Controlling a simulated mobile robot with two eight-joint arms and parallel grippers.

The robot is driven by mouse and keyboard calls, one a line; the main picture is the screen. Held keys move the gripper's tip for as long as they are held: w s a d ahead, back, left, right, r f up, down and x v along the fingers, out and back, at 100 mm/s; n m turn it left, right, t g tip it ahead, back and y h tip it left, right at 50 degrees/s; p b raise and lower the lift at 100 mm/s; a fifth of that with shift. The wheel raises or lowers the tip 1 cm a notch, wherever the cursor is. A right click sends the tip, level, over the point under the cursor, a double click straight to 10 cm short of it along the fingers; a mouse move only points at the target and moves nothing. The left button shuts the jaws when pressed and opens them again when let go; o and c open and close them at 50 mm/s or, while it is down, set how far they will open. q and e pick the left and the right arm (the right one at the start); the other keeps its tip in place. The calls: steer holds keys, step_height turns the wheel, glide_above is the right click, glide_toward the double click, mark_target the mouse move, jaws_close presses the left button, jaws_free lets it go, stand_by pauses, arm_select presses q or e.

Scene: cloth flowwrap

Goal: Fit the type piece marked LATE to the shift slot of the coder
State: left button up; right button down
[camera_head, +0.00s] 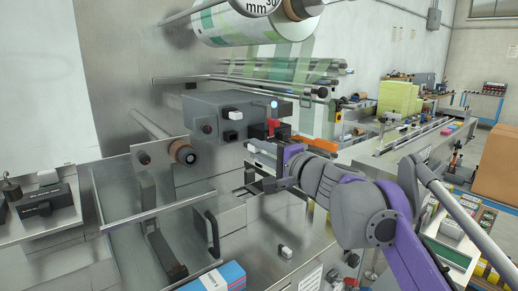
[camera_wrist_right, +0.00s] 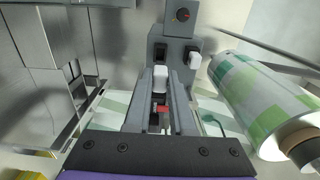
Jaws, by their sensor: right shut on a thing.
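The coder is a grey box (camera_head: 215,112) on the machine front in the head view; it shows as a grey block with knobs (camera_wrist_right: 178,45) in the right wrist view. A white-topped piece (camera_head: 234,113) sits on the coder. My left gripper is out of view.
A printed film roll (camera_head: 245,22) hangs above; it is close at right in the wrist view (camera_wrist_right: 262,95). A roller (camera_head: 183,152) sticks out left of the coder. A white block (camera_head: 286,253) sits on the steel panel below. A tray (camera_head: 40,233) with dark blocks stands at left.

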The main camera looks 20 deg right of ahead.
mark_target(247, 144)
steer(key=p+x, duration=0.2)
steer(key=x, duration=0.2)
steer(key=shift+w+a+r, duration=0.1)
steer(key=shift+w+r, duration=0.05)
steer(key=shift+w, duration=0.05)
steer(key=shift+w+f, duration=0.2)
steer(key=shift+w, duration=0.05)
steer(key=shift+s+r, duration=0.1)
steer(key=shift+a+p, duration=0.1)
steer(key=shift+p, duration=0.2)
steer(key=shift+w+a, duration=0.1)
steer(key=shift+w, duration=0.35)
steer(key=shift+p+x, duration=0.6)
steer(key=shift+x, duration=0.45)
steer(key=shift+w, duration=0.1)
stand_by(0.7)
